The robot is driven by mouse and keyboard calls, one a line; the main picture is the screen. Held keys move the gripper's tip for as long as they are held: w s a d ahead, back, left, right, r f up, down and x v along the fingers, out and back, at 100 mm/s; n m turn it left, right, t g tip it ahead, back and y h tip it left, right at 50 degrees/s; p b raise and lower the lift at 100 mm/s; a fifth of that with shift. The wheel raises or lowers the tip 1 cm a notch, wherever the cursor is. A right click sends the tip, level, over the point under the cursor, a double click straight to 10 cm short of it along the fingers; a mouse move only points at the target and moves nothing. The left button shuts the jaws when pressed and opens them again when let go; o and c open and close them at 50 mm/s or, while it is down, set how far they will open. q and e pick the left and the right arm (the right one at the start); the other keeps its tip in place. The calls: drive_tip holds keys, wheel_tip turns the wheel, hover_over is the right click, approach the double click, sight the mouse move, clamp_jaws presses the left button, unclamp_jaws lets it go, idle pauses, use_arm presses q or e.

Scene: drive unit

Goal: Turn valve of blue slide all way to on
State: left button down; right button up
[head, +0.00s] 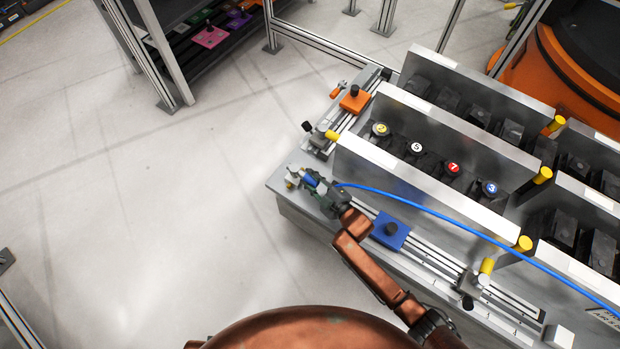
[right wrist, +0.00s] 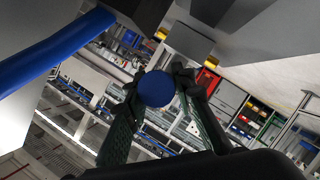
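The blue slide (head: 402,239) is a blue block with a black knob on a metal rail along the front of the machine. Its valve (head: 311,180), with a blue handle, is at the rail's left end, beside a grey fitting. My right gripper (head: 316,187) is at this valve. In the right wrist view the round blue handle end (right wrist: 156,89) sits between the two fingers (right wrist: 155,84), which close against its sides. The gripper hides part of the valve in the head view. My left gripper is not in view.
A blue hose (head: 430,212) runs from the valve area to the right; it looms large in the right wrist view (right wrist: 45,60). An orange slide (head: 355,102) is behind. Metal walls (head: 425,160) enclose numbered knobs. The floor at left (head: 150,220) is clear.

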clamp_jaws()
drive_tip(key=shift+r, duration=0.1)
